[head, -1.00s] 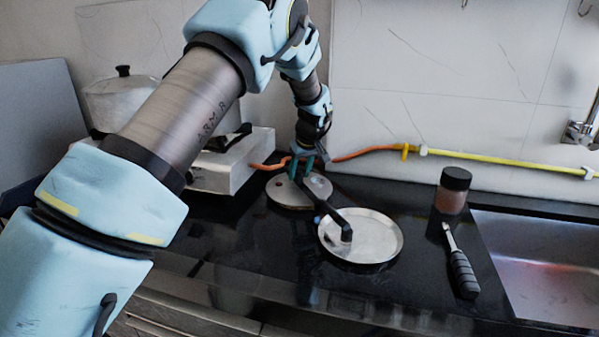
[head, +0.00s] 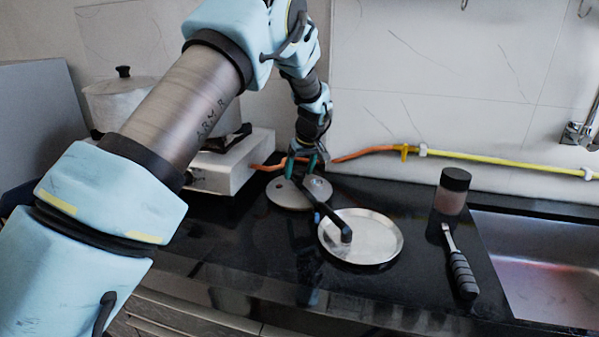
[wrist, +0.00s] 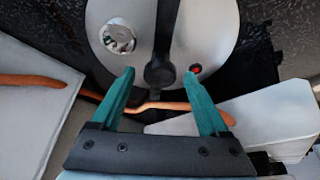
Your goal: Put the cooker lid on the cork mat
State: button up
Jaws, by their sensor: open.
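The cooker lid (head: 287,197) is a grey metal disc lying at the back of the dark counter. Its long black handle (head: 329,214) reaches forward over a shiny metal plate. In the wrist view the lid (wrist: 205,35) shows a silver valve, a small red-and-black valve and the black handle bracket between them. My gripper (head: 301,171) is open over the lid's back edge. In the wrist view, its green fingers (wrist: 159,76) stand apart on either side of the bracket, with nothing held. I cannot make out a cork mat in either view.
The round metal plate (head: 378,232) lies in front of the lid. A black-handled tool (head: 462,272), a dark-lidded jar (head: 451,197) and the sink (head: 540,265) are to the right. A white stove (head: 235,172) and a pot (head: 112,105) are left. An orange hose (head: 362,153) runs behind.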

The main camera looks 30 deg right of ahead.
jog(key=b+v, duration=0.2)
jog(key=v, duration=1)
jog(key=a+f+g, duration=0.2)
jog(key=a+f, duration=0.1)
jog(key=a, duration=2.5)
jog(key=s+a+f+m, duration=0.1)
jog(key=s+a+f, duration=0.2)
jog(key=s+a, duration=1.2)
jog(key=shift+a+f+g, duration=0.15)
jog(key=shift+a+g, duration=0.25)
jog(key=shift+a, duration=0.45)
